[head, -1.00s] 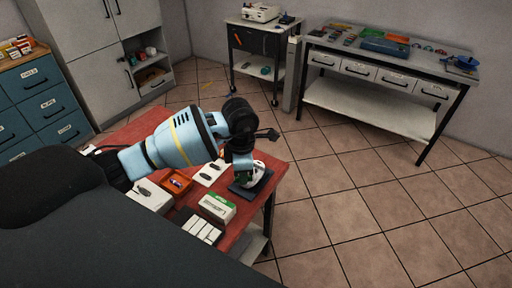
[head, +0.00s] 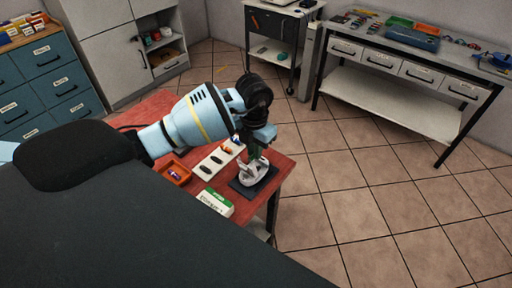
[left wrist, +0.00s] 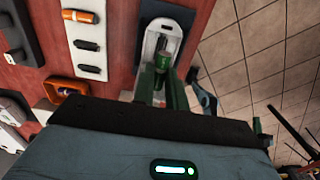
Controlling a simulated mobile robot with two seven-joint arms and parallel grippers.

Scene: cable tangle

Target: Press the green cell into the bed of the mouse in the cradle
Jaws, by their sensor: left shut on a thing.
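The white mouse (head: 250,180) lies in the dark cradle (head: 238,190) at the table's right end. In the left wrist view the mouse (left wrist: 172,27) shows an open dark bed, and the cradle (left wrist: 145,35) surrounds it. My left gripper (head: 258,153) is over the mouse, pointing down. In the left wrist view my left gripper (left wrist: 161,78) is shut on the green cell (left wrist: 163,61), which is at the bed's near end. Whether the cell touches the bed is unclear. My right gripper is in neither view.
A white strip (head: 218,160) holding an orange cell and dark pieces lies left of the cradle. An orange tray (head: 173,174) and a white-and-green box (head: 216,202) are nearby on the red table (head: 284,166).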

